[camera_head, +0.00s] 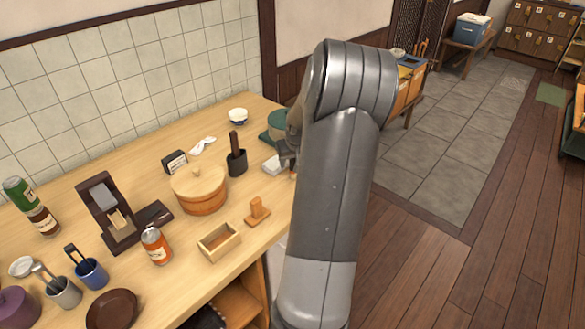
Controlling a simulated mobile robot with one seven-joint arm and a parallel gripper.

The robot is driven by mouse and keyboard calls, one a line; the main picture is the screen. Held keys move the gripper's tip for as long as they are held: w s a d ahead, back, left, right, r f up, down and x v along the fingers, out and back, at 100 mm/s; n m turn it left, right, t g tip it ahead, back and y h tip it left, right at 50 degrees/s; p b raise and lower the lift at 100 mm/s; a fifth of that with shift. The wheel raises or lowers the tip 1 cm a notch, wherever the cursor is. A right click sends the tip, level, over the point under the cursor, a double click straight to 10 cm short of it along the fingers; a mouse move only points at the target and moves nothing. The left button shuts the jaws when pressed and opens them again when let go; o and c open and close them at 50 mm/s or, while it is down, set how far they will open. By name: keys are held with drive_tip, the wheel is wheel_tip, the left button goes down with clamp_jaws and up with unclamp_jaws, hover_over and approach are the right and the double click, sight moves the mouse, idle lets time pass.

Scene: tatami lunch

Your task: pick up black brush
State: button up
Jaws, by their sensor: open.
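A black piece with an upright dark brown handle (236,161) stands on the wooden counter, right of the round lidded wooden tub. It looks like the black brush, but I cannot tell whether the black part is bristles or a holder. My gripper (287,154) is to the right of it, above the counter and apart from it. The gripper is open, and my arm hides part of it.
The lidded tub (199,190) stands close to the left of the handled piece. A small black box (174,162), a white-and-blue bowl (238,116) and a brown wooden stand (257,211) are nearby. A green round thing (279,124) is behind my gripper. The tiled wall (130,70) borders the counter (150,285).

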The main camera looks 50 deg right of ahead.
drive_tip(key=shift+w+d+f, duration=0.1)
drive_tip(key=shift+w+f, duration=0.1)
drive_tip(key=shift+f, duration=0.2)
drive_tip(key=shift+c, duration=0.4)
clamp_jaws()
drive_tip(key=shift+r, duration=0.1)
